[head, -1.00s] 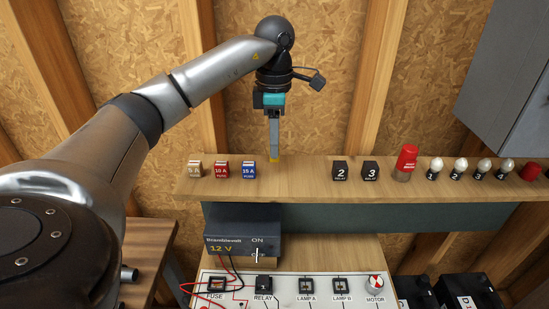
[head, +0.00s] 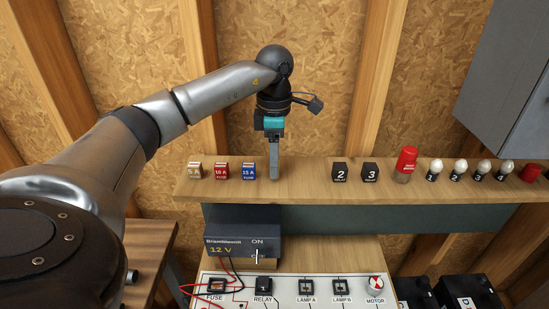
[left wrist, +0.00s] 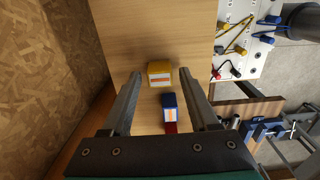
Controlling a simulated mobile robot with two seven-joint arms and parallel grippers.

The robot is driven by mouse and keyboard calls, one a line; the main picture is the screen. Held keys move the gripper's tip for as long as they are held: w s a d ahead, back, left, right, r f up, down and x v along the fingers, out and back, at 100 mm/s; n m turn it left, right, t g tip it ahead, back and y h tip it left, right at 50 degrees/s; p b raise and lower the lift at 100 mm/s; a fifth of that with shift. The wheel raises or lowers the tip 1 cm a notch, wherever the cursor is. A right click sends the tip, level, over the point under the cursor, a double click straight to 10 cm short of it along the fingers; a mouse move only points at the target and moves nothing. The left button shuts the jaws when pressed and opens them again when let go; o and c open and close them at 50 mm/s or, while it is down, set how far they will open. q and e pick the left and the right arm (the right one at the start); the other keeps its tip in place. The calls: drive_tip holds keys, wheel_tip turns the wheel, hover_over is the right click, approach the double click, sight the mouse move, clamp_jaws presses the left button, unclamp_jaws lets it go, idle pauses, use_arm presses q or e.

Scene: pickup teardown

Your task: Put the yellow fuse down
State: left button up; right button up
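The yellow fuse (left wrist: 159,73) sits on the wooden shelf (left wrist: 120,30) in the left wrist view, between my left fingertips, with a visible gap on each side. My left gripper (left wrist: 160,74) is open around it. In the head view, my left gripper (head: 274,176) points straight down with its fingertips at shelf level, right of the blue 15 A fuse (head: 249,171). The yellow fuse is hidden behind the fingers there. My right gripper is in neither view.
Left of the blue fuse stand a red 10 A fuse (head: 221,171) and a 5 A fuse (head: 195,171). Relays 2 (head: 340,173) and 3 stand farther right, then a red beacon (head: 405,164) and several bulbs. The shelf between gripper and relay 2 is clear.

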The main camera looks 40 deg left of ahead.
use_arm(q)
drive_tip(key=shift+o, duration=0.2)
drive_tip(key=shift+r, duration=0.2)
wheel_tip(320, 180, up, 7)
drive_tip(key=shift+r, duration=0.1)
drive_tip(key=shift+r+p, duration=0.7)
drive_tip(key=shift+r, duration=1.7)
